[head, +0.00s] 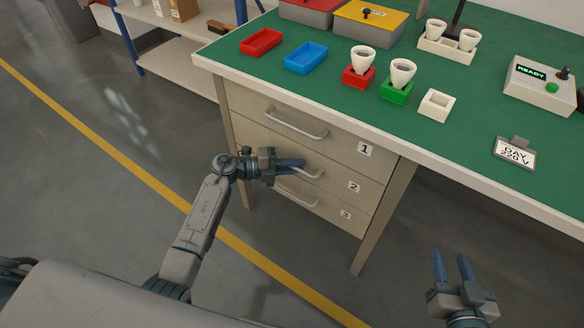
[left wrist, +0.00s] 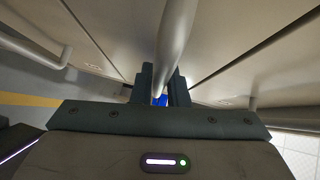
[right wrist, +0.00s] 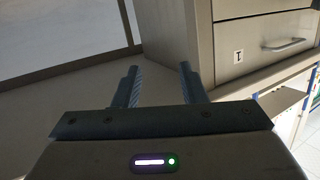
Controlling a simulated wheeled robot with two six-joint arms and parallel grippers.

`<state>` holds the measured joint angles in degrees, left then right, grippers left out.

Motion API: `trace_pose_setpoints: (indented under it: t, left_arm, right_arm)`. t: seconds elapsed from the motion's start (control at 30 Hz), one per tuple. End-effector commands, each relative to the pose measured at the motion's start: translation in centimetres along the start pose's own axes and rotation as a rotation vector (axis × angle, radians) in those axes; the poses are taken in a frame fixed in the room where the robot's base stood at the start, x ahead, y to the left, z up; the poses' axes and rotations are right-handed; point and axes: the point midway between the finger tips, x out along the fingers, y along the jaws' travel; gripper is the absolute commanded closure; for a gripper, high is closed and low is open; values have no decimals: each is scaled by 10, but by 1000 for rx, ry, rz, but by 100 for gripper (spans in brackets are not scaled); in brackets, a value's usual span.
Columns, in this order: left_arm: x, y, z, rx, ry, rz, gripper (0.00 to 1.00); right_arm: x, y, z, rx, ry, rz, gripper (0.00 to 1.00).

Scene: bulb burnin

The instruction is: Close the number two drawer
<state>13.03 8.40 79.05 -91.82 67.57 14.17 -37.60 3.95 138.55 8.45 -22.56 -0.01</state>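The number two drawer (head: 332,183) is the middle one of three in the bench's drawer unit. Its front looks flush or nearly flush with the fronts above and below. My left gripper (head: 302,167) is at its bar handle (head: 315,174), partly covering it. In the left wrist view, the handle (left wrist: 174,40) runs between the two close-set fingers (left wrist: 162,88), which look shut on it. My right gripper (head: 452,262) is open and empty, low in front of the bench at the right. Its spread fingers also show in the right wrist view (right wrist: 158,85).
Drawer one (head: 310,125) is above and drawer three (head: 325,208) below, both looking shut. The green bench top (head: 450,140) holds red and blue trays, bulbs in coloured holders and a READY box (head: 540,85). Floor is clear at the left.

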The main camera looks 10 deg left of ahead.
Motion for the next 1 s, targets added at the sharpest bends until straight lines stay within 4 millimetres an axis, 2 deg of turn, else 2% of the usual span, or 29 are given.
trace_pose_setpoints:
  t: [0.03,0.1,0.43,0.53,0.67,0.8,1.0]
  left_arm:
    - [1,-2,1,3,0,-2,76]
    - [0,-2,0,3,0,-3,68]
    - [0,-3,0,3,1,-4,68]
    - [-5,-3,0,3,1,-3,68]
    - [-24,-1,0,3,0,1,68]
    - [-54,0,0,2,0,4,68]
    - [-90,1,0,0,1,3,68]
  right_arm:
    - [0,0,0,0,0,0,62]
    - [0,0,0,0,0,0,62]
    - [0,0,0,0,1,0,62]
    - [0,0,0,1,-3,0,62]
    - [-1,0,5,4,-36,-2,62]
    - [-8,-1,23,15,-116,-1,62]
    - [-12,-2,31,21,-161,-3,62]
